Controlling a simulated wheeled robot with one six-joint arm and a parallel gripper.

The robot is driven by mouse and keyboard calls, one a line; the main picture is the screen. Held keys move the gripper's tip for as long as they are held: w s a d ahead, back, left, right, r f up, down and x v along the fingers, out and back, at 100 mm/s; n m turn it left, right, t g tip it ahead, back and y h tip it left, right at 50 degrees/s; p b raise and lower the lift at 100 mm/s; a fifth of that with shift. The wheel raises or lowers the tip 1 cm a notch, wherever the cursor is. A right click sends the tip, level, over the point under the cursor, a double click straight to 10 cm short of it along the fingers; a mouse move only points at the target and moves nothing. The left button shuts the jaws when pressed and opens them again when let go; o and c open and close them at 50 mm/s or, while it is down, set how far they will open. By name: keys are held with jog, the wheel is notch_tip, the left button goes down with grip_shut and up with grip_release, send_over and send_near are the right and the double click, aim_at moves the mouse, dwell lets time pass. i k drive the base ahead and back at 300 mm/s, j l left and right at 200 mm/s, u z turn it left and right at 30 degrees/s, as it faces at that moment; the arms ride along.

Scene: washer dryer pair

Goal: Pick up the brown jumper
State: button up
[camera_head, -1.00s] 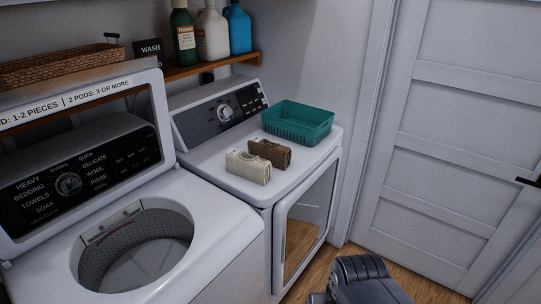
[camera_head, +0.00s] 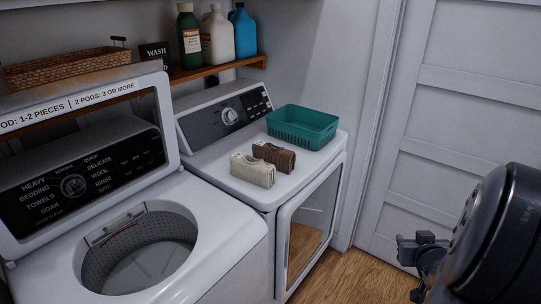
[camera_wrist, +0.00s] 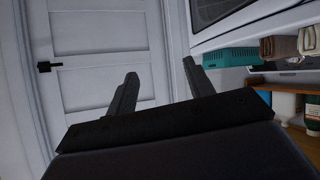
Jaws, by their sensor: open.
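The brown jumper (camera_head: 275,157) is a small folded bundle on top of the white dryer (camera_head: 225,177). It lies between a cream folded garment (camera_head: 252,171) and a teal basket (camera_head: 302,127). In the wrist view the brown jumper (camera_wrist: 279,46) shows small at the upper right. My gripper (camera_wrist: 158,72) is open and empty in the wrist view, with the door beyond its fingers. It is well apart from the jumper. My arm shows at the lower right of the head view, clear of the dryer.
An open top-loading washer (camera_head: 225,245) stands left of the dryer. A shelf (camera_head: 215,69) above the dryer's back holds several bottles. A wicker basket (camera_head: 65,70) sits at upper left. A closed white door (camera_head: 450,130) is at right. Some wooden floor (camera_head: 355,280) is clear.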

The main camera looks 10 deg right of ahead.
aim_at(284, 160)
jog(key=u, duration=0.4)
jog(key=i+l+u, duration=0.1)
jog(key=u, duration=0.25)
jog(key=l+u, duration=0.15)
jog(key=u, duration=0.25)
jog(key=i+l+u, duration=0.15)
jog(key=l+u, duration=0.25)
jog(key=l, duration=0.65)
jog(key=l+u, duration=0.4)
jog(key=l, duration=0.65)
